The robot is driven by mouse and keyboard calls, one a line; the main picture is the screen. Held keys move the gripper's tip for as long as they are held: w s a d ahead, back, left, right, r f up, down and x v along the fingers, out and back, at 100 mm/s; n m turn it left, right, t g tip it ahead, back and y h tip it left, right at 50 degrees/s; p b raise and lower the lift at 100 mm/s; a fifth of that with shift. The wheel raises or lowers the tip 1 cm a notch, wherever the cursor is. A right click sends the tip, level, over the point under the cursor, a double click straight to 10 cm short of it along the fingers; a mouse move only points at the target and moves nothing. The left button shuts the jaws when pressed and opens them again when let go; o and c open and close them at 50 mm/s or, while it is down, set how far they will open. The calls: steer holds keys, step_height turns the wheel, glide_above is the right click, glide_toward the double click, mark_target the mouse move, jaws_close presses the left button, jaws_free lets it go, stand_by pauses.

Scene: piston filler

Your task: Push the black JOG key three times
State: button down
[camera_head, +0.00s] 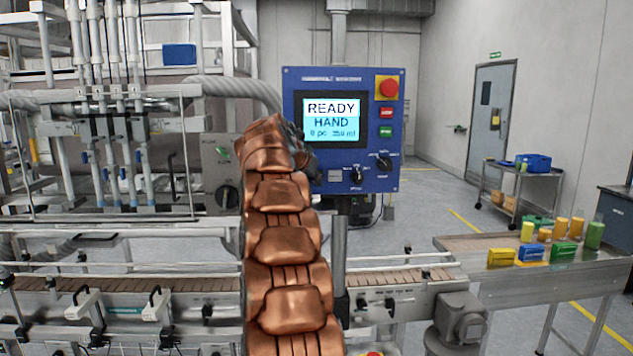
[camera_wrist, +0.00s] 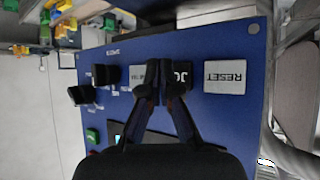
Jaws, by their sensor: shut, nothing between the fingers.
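The blue control panel (camera_head: 340,80) stands ahead with a lit screen (camera_head: 331,119) reading READY, HAND. My gripper (camera_head: 308,158) is in front of the panel's lower left in the head view, and my arm hides the keys there. In the wrist view the panel is turned. The black JOG key (camera_wrist: 183,75) shows white letters "JO"; the rest is covered by my fingers. My gripper (camera_wrist: 163,75) is shut and empty, its tips over or right by the JOG key's left part. Whether they touch it I cannot tell.
The white RESET key (camera_wrist: 225,77) lies right of JOG in the wrist view, and a pale key (camera_wrist: 138,76) lies left. Black knobs (camera_head: 356,174) and a red emergency button (camera_head: 388,87) are on the panel. A conveyor (camera_head: 400,277) runs below.

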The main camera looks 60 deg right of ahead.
stand_by(0.3)
steer(key=a+b, duration=0.1)
steer(key=s+a+b, duration=0.1)
steer(key=b, duration=0.1)
steer(key=shift+s+f, duration=0.15)
steer(key=shift+s, duration=0.1)
steer(key=shift+s+a+r+b, duration=0.2)
steer(key=shift+s+a+b, duration=0.65)
steer(key=shift+a, duration=0.1)
stand_by(1.1)
